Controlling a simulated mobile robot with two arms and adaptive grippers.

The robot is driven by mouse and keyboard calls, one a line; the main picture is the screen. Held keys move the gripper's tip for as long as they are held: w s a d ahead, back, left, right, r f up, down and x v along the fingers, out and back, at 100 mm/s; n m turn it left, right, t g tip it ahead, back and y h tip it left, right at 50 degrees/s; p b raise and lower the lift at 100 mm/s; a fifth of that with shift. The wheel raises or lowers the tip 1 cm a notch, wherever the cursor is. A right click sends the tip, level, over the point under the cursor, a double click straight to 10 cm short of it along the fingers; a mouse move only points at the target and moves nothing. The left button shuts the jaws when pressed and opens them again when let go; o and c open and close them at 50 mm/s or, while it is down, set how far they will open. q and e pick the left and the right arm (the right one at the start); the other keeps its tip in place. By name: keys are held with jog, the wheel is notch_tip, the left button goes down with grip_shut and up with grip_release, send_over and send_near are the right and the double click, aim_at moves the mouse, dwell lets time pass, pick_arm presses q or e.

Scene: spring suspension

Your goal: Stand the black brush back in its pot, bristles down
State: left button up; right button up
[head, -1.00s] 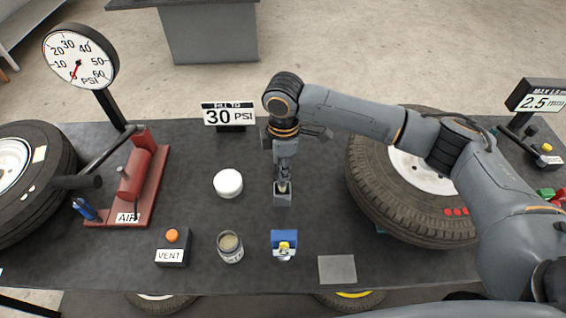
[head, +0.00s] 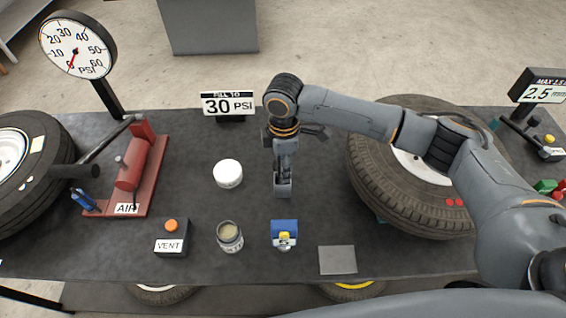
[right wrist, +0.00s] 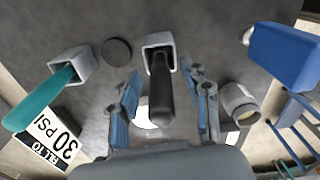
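The black brush (right wrist: 160,98) stands in a grey square pot (right wrist: 158,40), handle up toward the right wrist camera. Its bristles are hidden inside the pot. In the head view the same pot (head: 283,190) is below my right gripper (head: 284,172). In the right wrist view the gripper's blue fingers (right wrist: 165,108) are spread on both sides of the black handle, with gaps showing. My left gripper is not in view.
A second square pot (right wrist: 72,62) holds a teal-handled tool (right wrist: 38,98). A black disc (right wrist: 117,50) lies between the pots. A tyre (head: 405,185) lies right.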

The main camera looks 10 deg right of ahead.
jog(key=shift+r, duration=0.2)
notch_tip(320, 180, up, 12)
jog(key=shift+f, duration=0.2)
dwell(1.1)
